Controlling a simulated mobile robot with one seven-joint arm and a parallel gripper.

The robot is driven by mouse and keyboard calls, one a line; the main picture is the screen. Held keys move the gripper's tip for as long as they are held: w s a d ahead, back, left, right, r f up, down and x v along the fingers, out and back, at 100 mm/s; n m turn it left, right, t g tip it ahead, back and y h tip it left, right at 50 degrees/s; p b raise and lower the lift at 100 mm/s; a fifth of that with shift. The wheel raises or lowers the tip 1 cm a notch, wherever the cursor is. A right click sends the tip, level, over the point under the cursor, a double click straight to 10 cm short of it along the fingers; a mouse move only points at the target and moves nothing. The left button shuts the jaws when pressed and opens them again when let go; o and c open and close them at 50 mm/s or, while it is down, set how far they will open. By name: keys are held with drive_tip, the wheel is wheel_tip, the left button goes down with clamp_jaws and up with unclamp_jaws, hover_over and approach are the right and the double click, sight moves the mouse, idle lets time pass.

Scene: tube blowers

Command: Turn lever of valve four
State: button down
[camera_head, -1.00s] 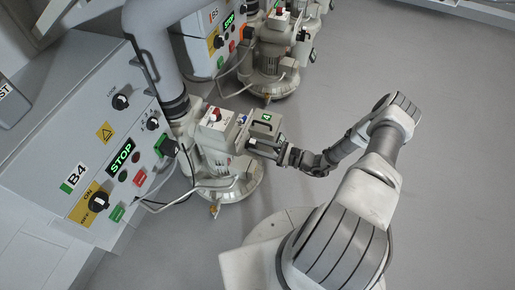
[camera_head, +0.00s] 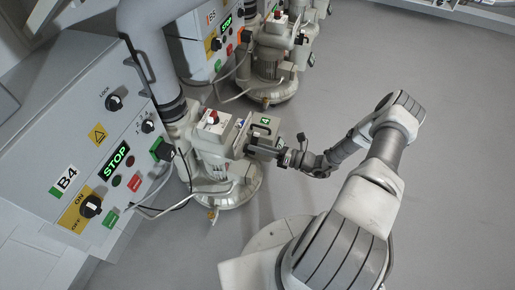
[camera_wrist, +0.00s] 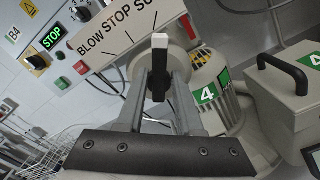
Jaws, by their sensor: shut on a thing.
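The lever of valve four (camera_wrist: 160,68) is a dark handle with a white tip, standing roughly upright in the wrist view. It sits in front of a sign (camera_wrist: 120,32) reading BLOW, STOP and a partly cut-off third word. My gripper (camera_wrist: 162,82) has its two grey fingers on either side of the lever and is shut on it. In the head view my gripper (camera_head: 284,157) is at the side of the unit marked 4; the lever cannot be made out there.
A grey box with a black handle (camera_wrist: 285,75) stands close to the right of my gripper. The B4 control panel (camera_head: 90,140) shows a lit STOP display at left. Another blower (camera_head: 268,75) stands behind. The floor at right (camera_head: 460,150) is clear.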

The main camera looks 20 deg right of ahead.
drive_tip(key=shift+s+f+m, duration=0.1)
drive_tip(key=shift+f+m, duration=0.2)
drive_tip(key=shift+m, duration=0.3)
drive_tip(key=c, duration=0.8)
unclamp_jaws()
drive_tip(key=shift+r, duration=0.1)
drive_tip(key=p+v, duration=0.2)
drive_tip(key=v, duration=1.5)
drive_tip(key=shift+d+p, duration=0.2)
drive_tip(key=shift+p, duration=0.2)
drive_tip(key=shift+s, duration=0.1)
